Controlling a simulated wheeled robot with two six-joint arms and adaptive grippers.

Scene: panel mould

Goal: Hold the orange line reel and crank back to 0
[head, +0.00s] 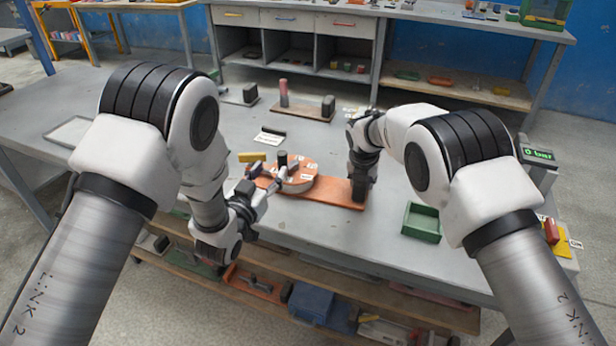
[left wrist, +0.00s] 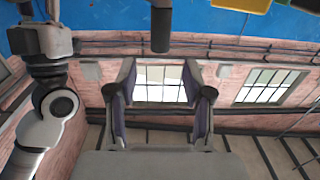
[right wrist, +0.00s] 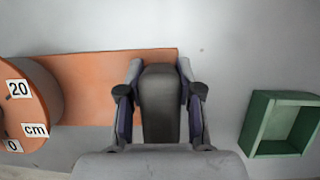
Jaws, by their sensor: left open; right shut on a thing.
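The orange reel (head: 299,177) is a round drum with white number labels on an orange base plate (head: 330,192). It also shows in the right wrist view (right wrist: 30,102), with labels 20, cm and 0. A dark upright crank knob (head: 282,158) stands on it. My left gripper (head: 272,173) is open beside the knob. In the left wrist view, a dark cylinder (left wrist: 161,28), apparently the knob, lies beyond the open fingers. My right gripper (head: 361,188) is shut on the dark grey block (right wrist: 160,103) at the plate's right end.
A green open box (head: 422,221) stands right of the plate. A yellow block (head: 252,157) lies behind the reel. A post with a red cylinder (head: 283,93) and dark blocks stand farther back. A display reading 0 bar (head: 538,153) is at the right edge.

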